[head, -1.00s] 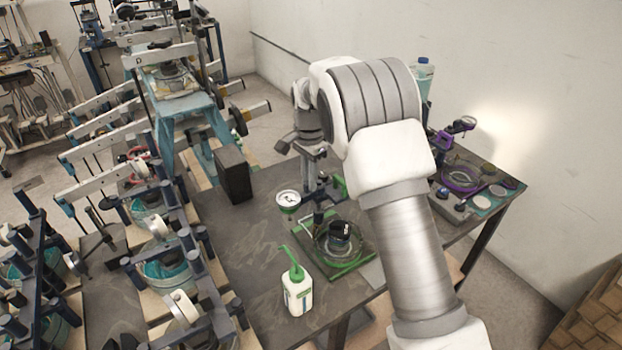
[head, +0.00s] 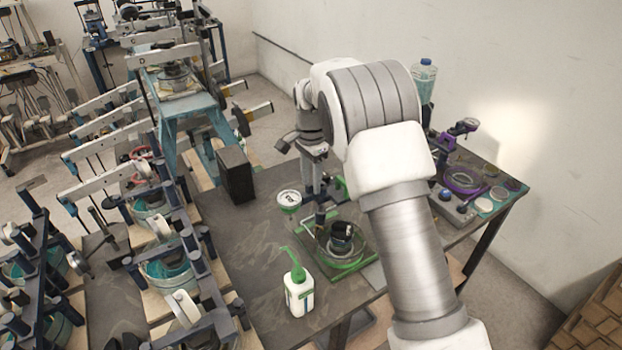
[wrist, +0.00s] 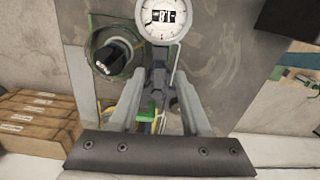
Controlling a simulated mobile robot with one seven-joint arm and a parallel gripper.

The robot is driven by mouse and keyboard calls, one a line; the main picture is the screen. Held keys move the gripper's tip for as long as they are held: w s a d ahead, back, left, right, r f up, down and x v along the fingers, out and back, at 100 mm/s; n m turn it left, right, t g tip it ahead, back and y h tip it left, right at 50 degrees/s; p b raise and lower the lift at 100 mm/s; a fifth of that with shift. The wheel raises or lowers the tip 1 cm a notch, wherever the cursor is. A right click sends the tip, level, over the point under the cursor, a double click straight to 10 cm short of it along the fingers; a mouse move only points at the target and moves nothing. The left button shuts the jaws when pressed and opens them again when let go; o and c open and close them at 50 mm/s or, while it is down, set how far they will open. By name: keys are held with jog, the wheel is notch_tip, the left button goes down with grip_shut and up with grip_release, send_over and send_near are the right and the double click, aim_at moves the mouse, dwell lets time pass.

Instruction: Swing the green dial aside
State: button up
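The dial (head: 289,198) has a round white face and a green rim in the head view. It stands beside a green-based apparatus (head: 348,262) holding a clear dish and a black cylinder (head: 342,236). In the wrist view the dial face (wrist: 166,17) is just beyond my fingers, with the black cylinder (wrist: 118,55) to its left. My gripper (wrist: 158,78) has its two fingers apart, with a grey bracket below the dial between them. I cannot tell whether either finger touches the bracket. My arm partly hides the apparatus in the head view.
A white bottle with a green spout (head: 298,290) stands at the front of the table (head: 240,265). A dark block (head: 236,174) stands behind left. A purple apparatus (head: 462,178) stands to the right. Several similar rigs crowd the left. Bare tabletop lies left of the dial.

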notch_tip(320, 180, up, 18)
jog(key=shift+f, duration=0.25)
dwell(0.3)
dwell(0.5)
jog(key=s+d+r+n+t, duration=0.1)
jog(key=s+d+r+n, duration=0.25)
jog(key=s+d, duration=0.35)
jog(key=s+d+r+n+t, duration=0.2)
jog(key=s+d+r, duration=0.3)
jog(key=s, duration=0.5)
jog(key=s+d+f+n+t, duration=0.1)
jog(key=s+f, duration=0.1)
jog(key=s, duration=0.4)
jog(key=s+d+f+n, duration=0.2)
jog(key=s+f, duration=0.1)
jog(key=s, duration=0.2)
jog(key=s+d+f+n+t+b, duration=0.1)
jog(key=s+f+n, duration=0.1)
jog(key=s, duration=0.4)
jog(key=shift+s+d+f+t, duration=0.25)
jog(key=shift+s+f+t, duration=0.1)
jog(key=shift+f, duration=0.4)
